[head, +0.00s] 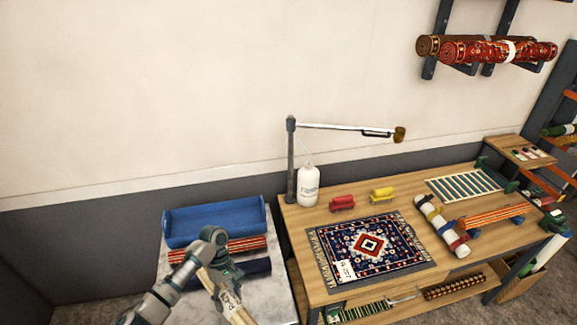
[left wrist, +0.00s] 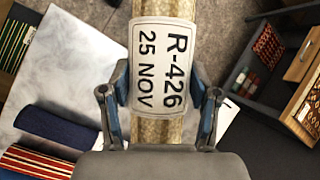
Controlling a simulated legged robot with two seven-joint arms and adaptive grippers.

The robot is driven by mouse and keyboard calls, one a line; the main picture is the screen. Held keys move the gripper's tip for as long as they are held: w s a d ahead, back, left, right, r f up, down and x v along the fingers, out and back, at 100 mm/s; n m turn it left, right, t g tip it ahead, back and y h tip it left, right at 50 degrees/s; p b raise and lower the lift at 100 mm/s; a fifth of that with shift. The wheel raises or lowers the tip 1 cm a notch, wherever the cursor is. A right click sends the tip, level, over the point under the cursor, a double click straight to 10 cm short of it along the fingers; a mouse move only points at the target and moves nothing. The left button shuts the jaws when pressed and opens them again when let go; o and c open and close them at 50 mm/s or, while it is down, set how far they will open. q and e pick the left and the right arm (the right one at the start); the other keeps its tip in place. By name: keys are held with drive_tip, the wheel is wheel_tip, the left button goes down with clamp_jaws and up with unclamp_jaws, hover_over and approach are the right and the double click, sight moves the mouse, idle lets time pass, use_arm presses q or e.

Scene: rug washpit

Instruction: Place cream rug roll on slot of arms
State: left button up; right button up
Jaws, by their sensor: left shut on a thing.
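The cream rug roll (head: 237,307) runs out of the bottom edge of the head view, over the marble-topped table (head: 270,284). In the left wrist view the cream rug roll (left wrist: 160,12) carries a white label reading R-426 25 NOV. My left gripper (head: 221,272) is shut on the roll, with the gripper's fingers (left wrist: 160,104) on either side of the label. Dark wall arms (head: 428,70) at the upper right hold a dark red roll (head: 429,46) and brighter red rolls (head: 480,52). My right gripper is not in view.
The marble table holds a blue tray (head: 212,223), a red striped roll (head: 254,243) and a navy roll (head: 258,267). The wooden workbench (head: 300,222) carries a patterned rug (head: 400,232), a lamp-like post (head: 291,160), a white bottle (head: 308,186) and brushes.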

sight(225, 297)
use_arm(q)
drive_tip(key=w+d+r+m+y, duration=0.1)
drive_tip(key=d+r+m+y, duration=0.25)
drive_tip(key=r+m, duration=0.3)
drive_tip(key=a+r+m, duration=0.1)
drive_tip(key=s+a+r+m+y, duration=0.1)
drive_tip(key=a, duration=0.1)
drive_tip(key=a+r+m+y, duration=0.1)
drive_tip(key=m, duration=0.1)
drive_tip(key=shift+s+a+t, duration=0.15)
drive_tip(key=shift+t, duration=0.15)
wheel_tip(225, 297, down, 10)
drive_tip(key=b, duration=0.9)
drive_tip(key=shift+r, duration=0.1)
drive_tip(key=shift+a, duration=0.1)
